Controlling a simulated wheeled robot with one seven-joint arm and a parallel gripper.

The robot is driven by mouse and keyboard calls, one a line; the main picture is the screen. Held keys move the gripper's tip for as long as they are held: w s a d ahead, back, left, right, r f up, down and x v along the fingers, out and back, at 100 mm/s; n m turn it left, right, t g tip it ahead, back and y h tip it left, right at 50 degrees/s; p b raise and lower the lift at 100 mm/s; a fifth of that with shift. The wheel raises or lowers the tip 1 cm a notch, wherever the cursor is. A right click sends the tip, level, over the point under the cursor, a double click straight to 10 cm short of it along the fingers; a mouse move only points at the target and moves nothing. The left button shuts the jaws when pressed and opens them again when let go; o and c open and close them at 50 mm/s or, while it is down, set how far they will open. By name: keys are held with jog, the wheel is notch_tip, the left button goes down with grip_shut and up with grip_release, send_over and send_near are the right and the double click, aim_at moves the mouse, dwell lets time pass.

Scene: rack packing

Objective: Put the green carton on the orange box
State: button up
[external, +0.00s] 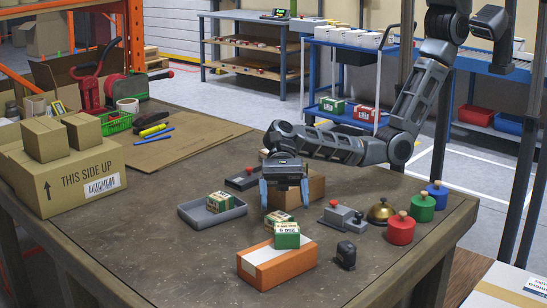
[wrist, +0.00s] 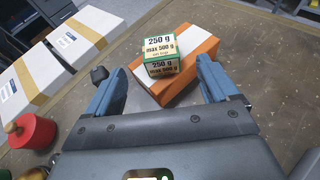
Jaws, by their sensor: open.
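The orange box (external: 277,270) lies on the table, a white strip along its top. A green-and-white carton (external: 287,241) appears to rest on its far end. The wrist view shows the carton (wrist: 161,68) printed "250 g", over the orange box (wrist: 190,75). In the external view a second printed patch shows just behind the carton; I cannot tell whether it is the same carton. My gripper (external: 284,197) is open and empty, above and behind the carton. In the wrist view its blue fingers (wrist: 158,85) stand apart on either side of the carton.
A grey tray (external: 212,216) holds another green-and-white carton (external: 220,202) to the left. A black knobbed object (external: 346,255) stands close right of the box. Red (external: 401,230), green and blue knobbed cylinders and a brass bell (external: 380,212) stand farther right. The front-left table is clear.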

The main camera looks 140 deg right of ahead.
jog(key=shift+v, duration=1.3)
